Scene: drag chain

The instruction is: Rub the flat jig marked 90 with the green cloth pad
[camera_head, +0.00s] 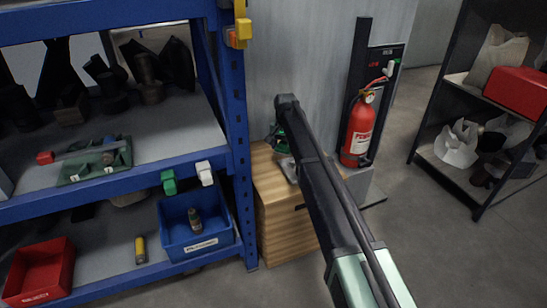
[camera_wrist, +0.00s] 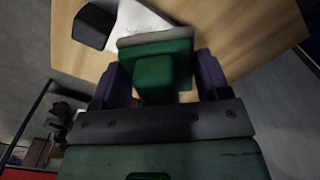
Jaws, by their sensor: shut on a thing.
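The green cloth pad (camera_wrist: 181,56), a green block with a grey layer along its far edge, is between the purple fingers of my gripper (camera_wrist: 160,78) in the wrist view. The gripper is shut on it. A pale flat piece (camera_wrist: 140,19), which looks like the jig, lies on the wooden top just beyond the pad. Its marking cannot be read, and the pad hides part of it. I cannot tell whether pad and piece touch. In the head view, a grey piece (camera_head: 289,168) shows on the cabinet beside my arm, which hides most of the gripper.
The wooden cabinet (camera_head: 285,220) stands between a blue shelf rack (camera_head: 238,120) and a red fire extinguisher (camera_head: 358,130). The rack holds a blue bin (camera_head: 205,240) and a red bin (camera_head: 40,270). A black block (camera_wrist: 92,27) is near the pale piece. Bare wood lies right of the pad.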

